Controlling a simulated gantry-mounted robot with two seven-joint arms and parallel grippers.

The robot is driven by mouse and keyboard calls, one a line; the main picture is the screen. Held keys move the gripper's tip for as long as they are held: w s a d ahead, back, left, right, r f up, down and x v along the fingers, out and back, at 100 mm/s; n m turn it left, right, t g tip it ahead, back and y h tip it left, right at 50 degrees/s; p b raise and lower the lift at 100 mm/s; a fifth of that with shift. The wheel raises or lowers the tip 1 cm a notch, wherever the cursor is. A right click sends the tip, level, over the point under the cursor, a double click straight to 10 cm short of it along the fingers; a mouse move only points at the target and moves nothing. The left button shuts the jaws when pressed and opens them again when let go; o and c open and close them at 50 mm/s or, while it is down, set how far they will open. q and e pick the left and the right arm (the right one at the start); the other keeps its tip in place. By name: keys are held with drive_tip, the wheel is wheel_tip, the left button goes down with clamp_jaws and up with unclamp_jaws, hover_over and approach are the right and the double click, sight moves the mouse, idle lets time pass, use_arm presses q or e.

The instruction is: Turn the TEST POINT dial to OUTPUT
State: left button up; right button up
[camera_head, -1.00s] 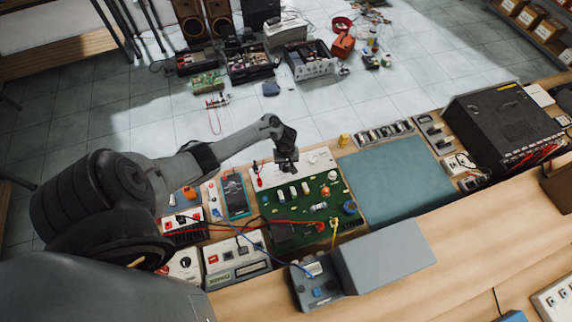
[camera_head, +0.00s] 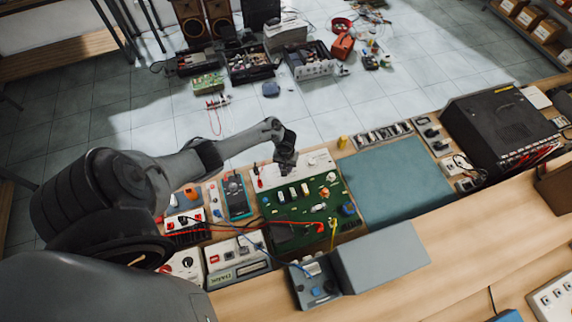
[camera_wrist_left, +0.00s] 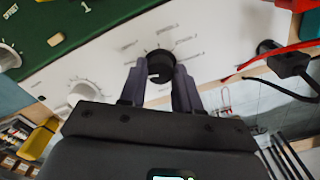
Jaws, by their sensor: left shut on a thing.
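The TEST POINT dial is a small black knob (camera_wrist_left: 160,64) on a white panel (camera_wrist_left: 115,55) in the left wrist view. Small printed labels fan around its far side, too blurred to read with certainty. A pale mark shows on the knob's near side. My left gripper (camera_wrist_left: 161,76) has one finger on each side of the knob and is shut on it. In the head view my left gripper (camera_head: 286,166) is at the white panel (camera_head: 318,159) behind the green circuit board (camera_head: 300,205), and it hides the knob. My right gripper is not in view.
A white dial (camera_wrist_left: 82,94) sits left of the knob in the wrist view. Red and black leads (camera_wrist_left: 285,65) plug in at the right.

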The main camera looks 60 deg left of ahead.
use_arm(q)
drive_tip(key=m, duration=0.2)
drive_tip(key=shift+m+p, duration=0.3)
drive_tip(key=shift+m, duration=0.1)
drive_tip(key=m, duration=0.2)
drive_tip(key=shift+m, duration=0.4)
drive_tip(key=m, duration=0.5)
drive_tip(key=shift+m, duration=0.3)
drive_tip(key=o, duration=1.1)
drive_tip(key=shift+c, duration=0.2)
drive_tip(key=shift+r, duration=0.15)
